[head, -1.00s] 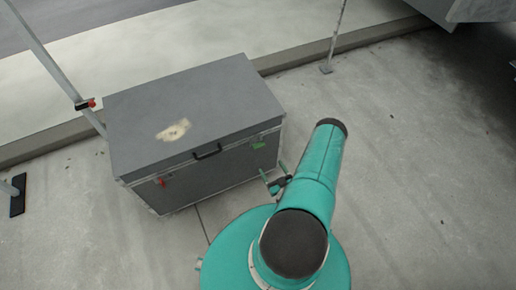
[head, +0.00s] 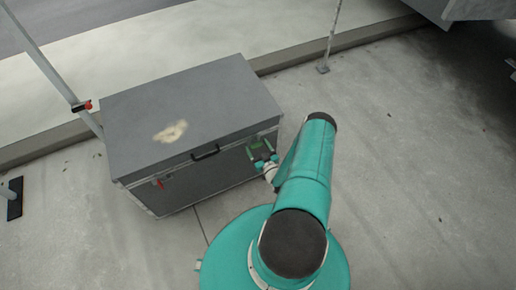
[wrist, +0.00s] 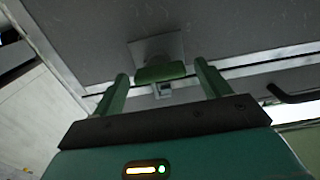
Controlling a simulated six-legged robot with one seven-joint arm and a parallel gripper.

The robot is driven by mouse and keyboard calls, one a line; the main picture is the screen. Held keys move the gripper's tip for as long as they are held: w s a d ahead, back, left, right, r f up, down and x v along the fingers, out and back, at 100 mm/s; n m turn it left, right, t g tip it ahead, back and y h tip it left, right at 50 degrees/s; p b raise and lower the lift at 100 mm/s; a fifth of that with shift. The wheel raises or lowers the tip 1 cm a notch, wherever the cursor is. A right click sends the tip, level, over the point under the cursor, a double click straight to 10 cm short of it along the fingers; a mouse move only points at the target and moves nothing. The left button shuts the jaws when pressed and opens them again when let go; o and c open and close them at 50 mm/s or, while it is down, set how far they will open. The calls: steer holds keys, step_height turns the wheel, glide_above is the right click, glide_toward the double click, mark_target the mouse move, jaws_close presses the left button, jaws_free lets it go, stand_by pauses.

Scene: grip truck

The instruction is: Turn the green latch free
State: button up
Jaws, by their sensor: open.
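The green latch (wrist: 160,73) sits on a pale plate on the front of the grey case (head: 190,105). In the wrist view it lies between and just beyond the two green fingers of my gripper (wrist: 162,82). The fingers are apart, one on each side of the latch, with nothing held. In the head view my gripper (head: 262,158) is close in front of the right part of the case's front, at the latch. I cannot tell whether a finger touches the latch.
A black handle (head: 205,151) is at the middle of the case front, with a red latch (head: 159,183) to its left. A pale metal pole (head: 45,60) stands left of the case. The concrete floor (head: 420,180) to the right is clear.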

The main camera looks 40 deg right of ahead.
steer(key=c, duration=1)
steer(key=shift+m, duration=0.3)
steer(key=m, duration=0.4)
steer(key=shift+s, duration=0.1)
steer(key=shift+s+f+m, duration=0.1)
steer(key=shift+f+m, duration=0.05)
steer(key=shift+m, duration=3.25)
steer(key=shift+f+m, duration=0.15)
steer(key=shift+m, duration=3.25)
steer(key=o, duration=1)
steer(key=shift+d, duration=0.1)
